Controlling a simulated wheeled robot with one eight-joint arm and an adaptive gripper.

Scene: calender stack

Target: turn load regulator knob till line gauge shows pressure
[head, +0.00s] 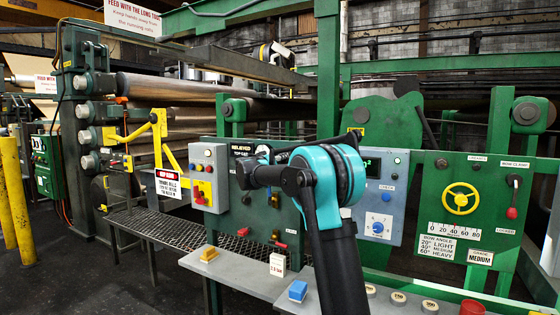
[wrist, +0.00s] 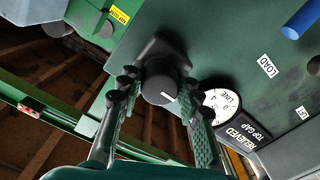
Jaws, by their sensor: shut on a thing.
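In the wrist view, my gripper (wrist: 158,92) has its two dark fingers on either side of a round black knob (wrist: 160,72) with a small white mark, shut on it. The knob stands out from a dark green panel (wrist: 230,40). The line gauge (wrist: 226,103), a white dial reading LINE and 0, lies just right of the knob; the right finger partly covers it and its needle cannot be made out. In the head view my gripper (head: 244,174) is at the green panel (head: 240,218), and my wrist and arm hide the knob and gauge.
A LOAD label (wrist: 268,65), a blue handle (wrist: 303,18) and a RELIEVED TOP GAP plate (wrist: 243,133) are close by on the panel. A button box (head: 208,177) stands left, a grey control panel (head: 380,195) right. A grey ledge (head: 235,274) with small blocks lies below.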

